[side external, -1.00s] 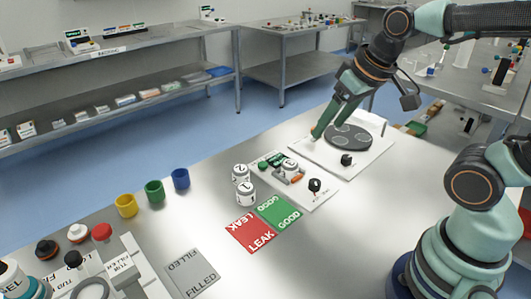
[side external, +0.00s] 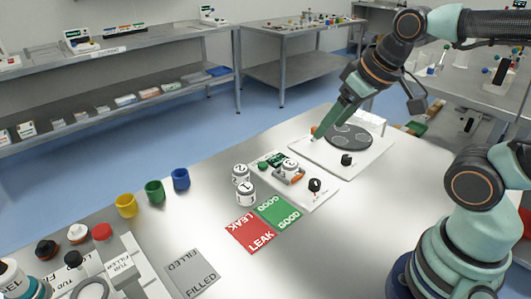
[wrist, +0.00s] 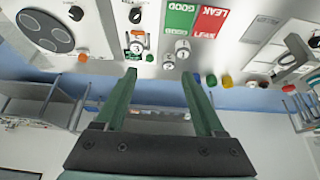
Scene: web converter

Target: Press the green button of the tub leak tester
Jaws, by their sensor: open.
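The tub leak tester is a white plate (side external: 318,201) in the middle of the bench, with a green button (side external: 263,166) at its far left corner beside a small dark green display (side external: 276,158). A white lidded tub (side external: 290,166) sits on it by an orange part (side external: 297,178), and a black knob (side external: 315,185) stands at its near end. My gripper (side external: 317,137) is open and empty, above and to the right of the tester, near the neighbouring plate's left edge. In the wrist view my open fingers (wrist: 160,75) point toward the tester, whose green button (wrist: 149,57) shows small between them.
Green GOOD (side external: 279,212) and red LEAK (side external: 250,233) mats lie in front. Right of it is a plate with a dark round disc (side external: 349,137), an orange knob (side external: 314,129) and a black knob (side external: 346,159).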

